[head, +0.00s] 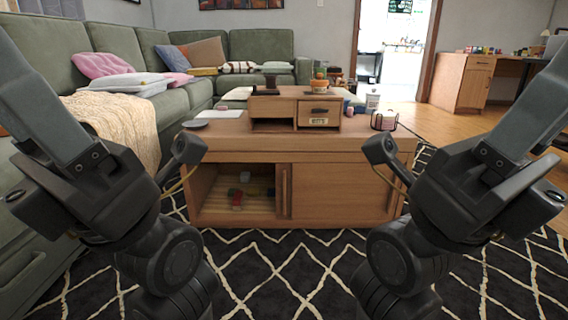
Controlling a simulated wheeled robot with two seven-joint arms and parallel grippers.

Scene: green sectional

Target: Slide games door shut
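The low wooden cabinet (300,150) stands ahead of me on the rug. Its left compartment (222,203) is open, with several small items inside, one of them red. The plain wooden sliding door (342,193) covers the right part of the front, and an upright handle strip (285,190) stands at its left edge. My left gripper (85,185) is at the left of the view and my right gripper (478,185) at the right. Both are apart from the cabinet. Their fingers do not show clearly enough to tell open from shut.
A green sectional (130,50) with cushions and a knitted throw (118,122) runs along the left and back. A small wooden organizer (300,104) and a wire holder (384,121) sit on the cabinet top. Patterned rug (285,270) lies clear in front. A desk (465,82) stands far right.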

